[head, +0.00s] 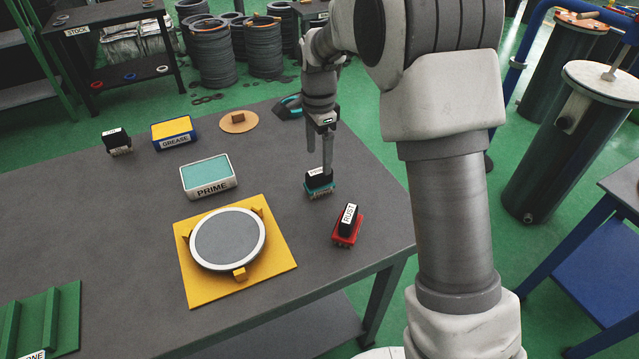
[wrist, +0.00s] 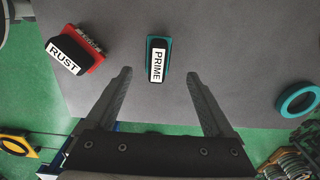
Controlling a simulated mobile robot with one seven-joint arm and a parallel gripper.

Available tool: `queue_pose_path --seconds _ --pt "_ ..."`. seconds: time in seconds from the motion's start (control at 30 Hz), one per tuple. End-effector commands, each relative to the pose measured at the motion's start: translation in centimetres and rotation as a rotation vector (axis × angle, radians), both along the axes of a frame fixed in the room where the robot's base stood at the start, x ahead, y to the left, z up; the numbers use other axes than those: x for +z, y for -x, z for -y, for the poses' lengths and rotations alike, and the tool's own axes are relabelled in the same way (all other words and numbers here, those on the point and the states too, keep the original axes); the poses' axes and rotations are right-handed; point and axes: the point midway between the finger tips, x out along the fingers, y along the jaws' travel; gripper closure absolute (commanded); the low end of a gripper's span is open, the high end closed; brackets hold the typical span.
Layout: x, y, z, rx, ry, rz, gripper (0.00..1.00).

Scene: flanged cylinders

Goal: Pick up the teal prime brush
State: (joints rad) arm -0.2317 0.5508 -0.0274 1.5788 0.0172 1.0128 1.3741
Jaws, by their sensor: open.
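The teal prime brush (head: 320,187) stands on the dark table, with a black handle and a white label on top. In the wrist view the prime brush (wrist: 157,60) shows its label PRIME and a teal rim, ahead of my fingertips and roughly midway between them. My gripper (head: 326,168) is above the brush in the head view and partly overlaps it there. In the wrist view my gripper (wrist: 159,75) has its two fingers wide apart with nothing between them. I cannot tell the exact height left between fingertips and brush.
A red rust brush (head: 347,226) stands close by, nearer the front edge. A yellow plate with a grey disc (head: 228,240), a PRIME tray (head: 208,177), a GREASE tray (head: 173,132) and a black brush (head: 117,141) are to the left. A teal ring (wrist: 297,99) lies on the other side.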

Motion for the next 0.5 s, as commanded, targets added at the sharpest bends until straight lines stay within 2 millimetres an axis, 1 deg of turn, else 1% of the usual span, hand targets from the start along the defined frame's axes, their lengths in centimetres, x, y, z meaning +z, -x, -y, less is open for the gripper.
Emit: queue_pose_path --seconds 0.03,0.1,0.2,0.37,0.5 --pt "-1.2 0.1 0.0 -0.001 0.0 -0.003 0.12" --pt "-2.3 0.1 0.1 -0.001 0.001 -0.003 0.12" --pt "-3.2 0.0 0.1 0.0 0.0 -0.001 0.12" --pt "-4.1 0.1 0.1 0.0 0.0 -0.001 0.12" --pt "-6.2 0.4 0.1 0.0 0.001 -0.003 0.12"
